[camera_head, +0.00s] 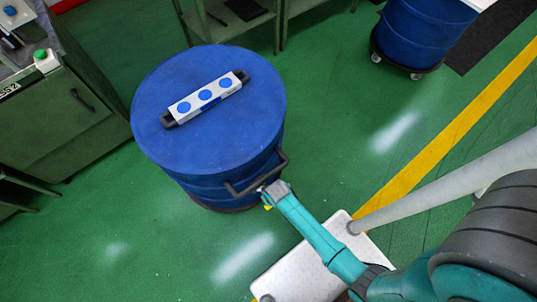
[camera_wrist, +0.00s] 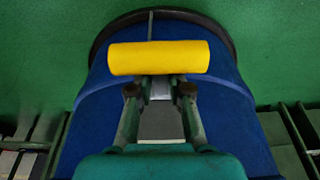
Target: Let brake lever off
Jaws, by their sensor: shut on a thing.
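The brake lever (camera_wrist: 158,57) is a yellow bar that lies crosswise just beyond my fingertips in the wrist view. In the head view only a small yellow bit (camera_head: 267,207) shows by my gripper. My gripper (camera_wrist: 160,88) is shut on the lever, its two fingers either side of a pale stem below the yellow bar. In the head view my gripper (camera_head: 268,190) is at the front of the blue drum (camera_head: 210,145), beside its dark handle (camera_head: 258,178). The gripper and arm hide most of the lever there.
A white device with blue round buttons (camera_head: 206,97) lies on the drum lid. A green cabinet (camera_head: 65,110) stands at the left and a green bench (camera_head: 230,20) behind. Another blue drum (camera_head: 425,30) stands at the back right. Green floor is clear at the lower left.

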